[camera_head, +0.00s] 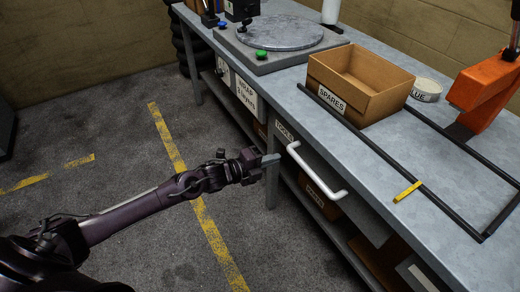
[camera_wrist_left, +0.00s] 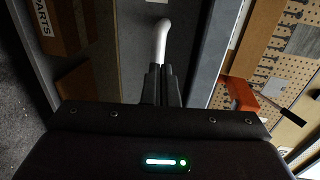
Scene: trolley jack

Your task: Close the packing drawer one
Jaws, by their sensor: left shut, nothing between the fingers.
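The drawer (camera_head: 284,131) under the bench top has a grey front with a label that seems to read TOOLS. I cannot tell how far it stands out. Its white bar handle (camera_head: 320,178) sticks out from the front. My right gripper is not in view.
On the bench top (camera_head: 395,150) stand a SPARES box (camera_head: 333,100), a dark frame (camera_head: 370,145), a yellow strip (camera_head: 407,191), an orange press (camera_head: 485,85) and a turntable (camera_head: 283,33). Boxes sit on the lower shelf (camera_head: 290,165). The floor (camera_head: 130,140) left of the bench is clear.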

